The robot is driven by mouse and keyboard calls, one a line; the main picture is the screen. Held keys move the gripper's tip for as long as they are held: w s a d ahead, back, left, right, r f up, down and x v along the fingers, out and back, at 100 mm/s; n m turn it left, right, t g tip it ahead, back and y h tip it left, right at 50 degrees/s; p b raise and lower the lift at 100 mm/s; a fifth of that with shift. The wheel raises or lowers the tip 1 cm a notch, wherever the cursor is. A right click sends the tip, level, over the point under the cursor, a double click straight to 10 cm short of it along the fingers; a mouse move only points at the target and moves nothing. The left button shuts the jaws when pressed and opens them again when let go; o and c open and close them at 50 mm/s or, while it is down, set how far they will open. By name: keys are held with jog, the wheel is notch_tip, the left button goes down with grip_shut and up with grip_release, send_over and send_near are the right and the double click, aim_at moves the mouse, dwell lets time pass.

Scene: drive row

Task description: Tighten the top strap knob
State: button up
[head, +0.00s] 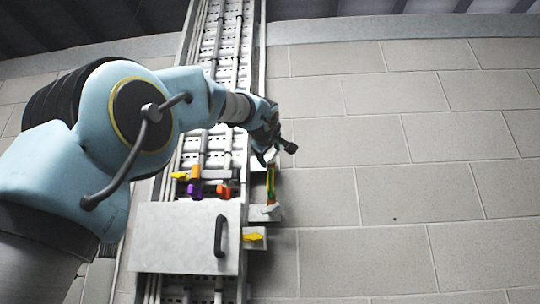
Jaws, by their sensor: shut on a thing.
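My gripper (268,154) is at the right side of the vertical cable tray, at the top end of a thin green and orange strand bundle (270,184). Its fingers are closed around a small pale part there, which appears to be the top strap knob; the fingers hide most of it, and its angle cannot be told. A similar pale knob (270,209) sits lower, on a light bracket (264,216) at the bottom of the bundle.
Yellow (180,175), purple (194,191) and orange-red (224,191) handles sit left of the bundle. A grey panel door (170,238) with a dark handle (220,236) is below. A yellow knob (253,237) is beside it. The block wall at right is clear.

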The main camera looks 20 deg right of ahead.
jog(key=shift+f+m, duration=0.1)
jog(key=shift+m, duration=0.2)
jog(key=m+b, duration=0.1)
jog(key=m, duration=0.2)
jog(key=shift+m, duration=0.3)
jog(key=m, duration=0.5)
jog(key=shift+m, duration=0.3)
jog(key=m, duration=1)
jog(key=shift+p, duration=0.4)
jog(key=o, duration=1.4)
